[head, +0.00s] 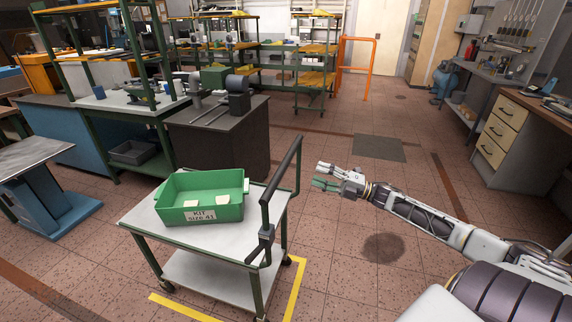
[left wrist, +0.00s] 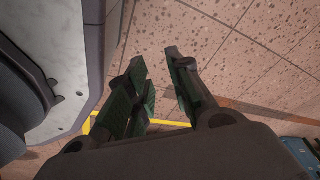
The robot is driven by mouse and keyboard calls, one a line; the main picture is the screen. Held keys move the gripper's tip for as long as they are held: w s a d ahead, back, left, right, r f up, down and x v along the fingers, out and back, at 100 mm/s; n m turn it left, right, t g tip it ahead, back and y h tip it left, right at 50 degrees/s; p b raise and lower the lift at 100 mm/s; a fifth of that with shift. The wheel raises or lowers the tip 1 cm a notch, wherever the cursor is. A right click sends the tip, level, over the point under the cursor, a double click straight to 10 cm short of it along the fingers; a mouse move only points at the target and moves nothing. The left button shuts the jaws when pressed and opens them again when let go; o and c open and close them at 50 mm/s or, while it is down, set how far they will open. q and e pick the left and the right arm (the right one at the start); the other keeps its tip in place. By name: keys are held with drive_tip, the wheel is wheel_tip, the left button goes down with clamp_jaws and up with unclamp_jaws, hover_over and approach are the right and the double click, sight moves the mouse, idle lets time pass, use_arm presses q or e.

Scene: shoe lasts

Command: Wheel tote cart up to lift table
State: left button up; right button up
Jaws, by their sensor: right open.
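The tote cart (head: 197,239) stands in the middle foreground, with a grey top, a lower shelf and green legs. A green tote (head: 178,216) labelled "KIT SIZE 41" sits on it with pale pieces inside. The cart's dark push handle (head: 282,174) rises at its right end. My right gripper (head: 322,176) is open and empty, to the right of the handle and apart from it. A low grey-topped table on a blue base, seemingly the lift table (head: 38,152), stands at the far left. My left gripper (left wrist: 157,62) is open and empty over the floor in the left wrist view.
Yellow floor tape (head: 295,291) runs around the cart's near right corner. A dark cabinet (head: 222,140) and a green-framed bench (head: 128,102) stand behind the cart. Drawers (head: 500,130) stand at the right.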

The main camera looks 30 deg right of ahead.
sight(286, 163)
drive_tip(key=b+x, duration=0.1)
drive_tip(key=x, duration=1.1)
drive_tip(key=shift+r, duration=0.1)
use_arm(q)
drive_tip(key=shift+w+d+r, duration=0.5)
drive_tip(key=shift+w+r, duration=0.15)
drive_tip(key=shift+r, duration=0.1)
drive_tip(key=shift+w+d+r, duration=0.45)
drive_tip(key=shift+w+r, duration=0.15)
drive_tip(key=shift+r, duration=0.1)
use_arm(e)
drive_tip(key=shift+w+a, duration=0.3)
drive_tip(key=shift+w, duration=0.1)
clamp_jaws()
